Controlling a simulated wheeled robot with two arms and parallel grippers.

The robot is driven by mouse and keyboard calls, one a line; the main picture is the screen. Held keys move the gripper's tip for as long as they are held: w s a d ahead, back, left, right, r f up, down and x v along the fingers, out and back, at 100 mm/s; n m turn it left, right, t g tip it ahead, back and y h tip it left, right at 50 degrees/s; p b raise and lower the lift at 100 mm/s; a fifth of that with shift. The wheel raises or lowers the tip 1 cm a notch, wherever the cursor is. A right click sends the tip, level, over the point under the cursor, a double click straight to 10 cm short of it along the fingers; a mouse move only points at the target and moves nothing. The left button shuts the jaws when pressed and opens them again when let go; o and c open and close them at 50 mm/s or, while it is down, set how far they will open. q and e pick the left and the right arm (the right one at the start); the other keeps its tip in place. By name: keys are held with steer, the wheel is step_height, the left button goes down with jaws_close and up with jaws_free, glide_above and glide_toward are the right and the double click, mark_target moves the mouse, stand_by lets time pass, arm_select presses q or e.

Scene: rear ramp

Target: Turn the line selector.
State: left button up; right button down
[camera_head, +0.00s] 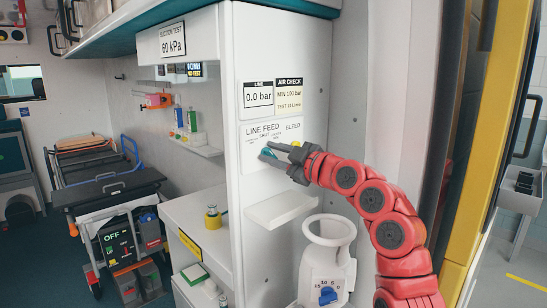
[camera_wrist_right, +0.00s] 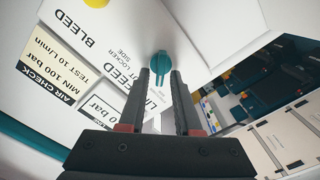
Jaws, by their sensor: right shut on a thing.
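The line selector is a teal knob (camera_head: 268,154) on the white panel, below the LINE FEED lettering. The knob also shows in the right wrist view (camera_wrist_right: 161,68), upright in that picture between my fingertips. My right gripper (camera_head: 271,151) reaches in from the right and is shut on the knob, one dark finger on each side. The gripper also shows in the right wrist view (camera_wrist_right: 160,74). In the head view the fingers partly hide the knob and its position marks. A LINE display (camera_head: 258,97) above reads 0.0 bar. My left gripper is not in view.
An AIR CHECK label (camera_head: 289,94) sits beside the display. A yellow knob (camera_wrist_right: 97,3) shows near BLEED in the wrist view. A small white shelf (camera_head: 282,209) juts out below the panel, above a white device with a blue dial (camera_head: 327,295). A stretcher (camera_head: 105,185) stands at left.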

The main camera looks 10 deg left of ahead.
steer(key=shift+w+d, duration=0.1)
stand_by(0.4)
steer(key=c, duration=0.9)
jaws_free()
steer(key=shift+c, duration=0.2)
steer(key=shift+d, duration=0.1)
steer(key=v, duration=1.7)
steer(key=shift+s+b, duration=0.2)
steer(key=shift+b, duration=0.1)
steer(key=shift+d+f, duration=0.1)
